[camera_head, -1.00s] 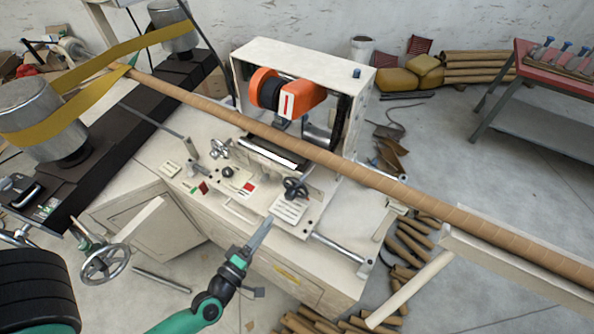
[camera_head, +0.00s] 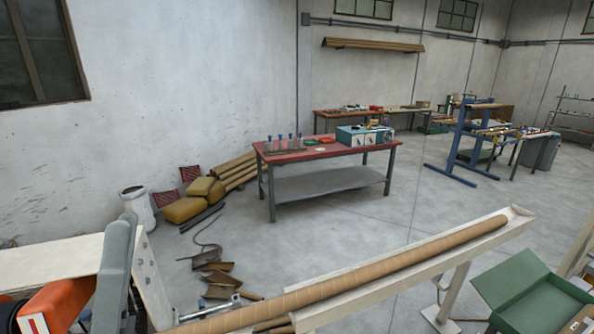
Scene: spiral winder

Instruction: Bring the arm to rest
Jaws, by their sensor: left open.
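A long brown spiral-wound tube (camera_head: 400,260) runs from the lower middle to the right in a pale trough (camera_head: 440,268). The rest of the left arm is hidden. My right gripper is not in view.
A red-topped table (camera_head: 310,152) with small items stands mid-room. Yellow bundles (camera_head: 187,208), brown tubes (camera_head: 235,170) and a white canister (camera_head: 138,207) lie by the wall. A green bin (camera_head: 520,290) is at lower right. The floor around the table is mostly clear.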

